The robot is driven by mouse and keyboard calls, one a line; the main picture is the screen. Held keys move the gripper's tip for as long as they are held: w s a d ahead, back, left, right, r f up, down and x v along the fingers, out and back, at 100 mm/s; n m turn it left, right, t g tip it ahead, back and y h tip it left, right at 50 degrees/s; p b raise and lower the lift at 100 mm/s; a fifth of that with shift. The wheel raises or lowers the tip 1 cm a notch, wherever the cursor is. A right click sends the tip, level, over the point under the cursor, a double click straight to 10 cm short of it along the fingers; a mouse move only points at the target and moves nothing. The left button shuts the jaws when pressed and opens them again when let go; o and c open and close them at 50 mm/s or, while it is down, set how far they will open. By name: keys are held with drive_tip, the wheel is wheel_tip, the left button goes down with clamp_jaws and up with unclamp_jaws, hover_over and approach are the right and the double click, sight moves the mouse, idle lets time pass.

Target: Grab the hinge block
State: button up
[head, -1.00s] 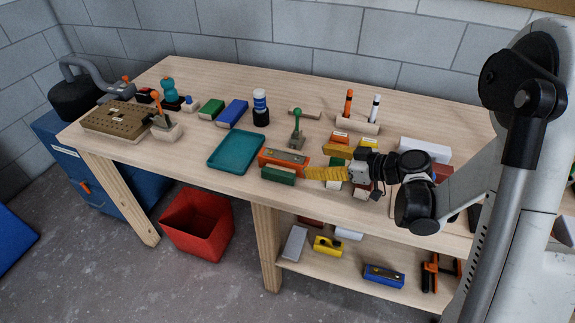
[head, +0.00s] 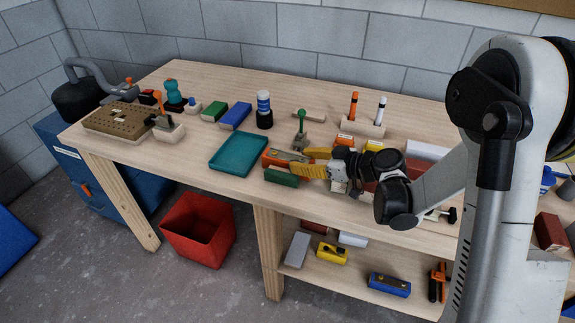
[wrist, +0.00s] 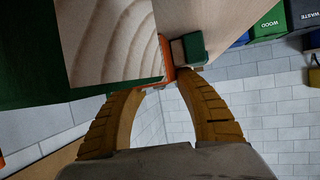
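The hinge block appears to be the orange block (head: 270,159) with a flat metal piece on top, near the table's front edge, right of the teal tray (head: 239,153). My gripper (head: 305,162), with yellow ribbed fingers, is at the block's right end and hides part of it. In the wrist view, the curved fingers (wrist: 162,82) stand apart, with a narrow orange edge (wrist: 167,60) at their tips. I cannot tell whether they touch it. A large wood-grained face (wrist: 112,40) hides much of the area beyond.
A green block (head: 281,177) lies directly in front of the orange one. A green-handled tool (head: 301,135) stands behind. A pen holder (head: 362,128) and several blocks crowd the right side. The blue block (head: 390,284) is on the lower shelf; a red bin (head: 198,230) stands below.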

drive_tip(key=c, duration=0.5)
drive_tip(key=shift+r, duration=0.1)
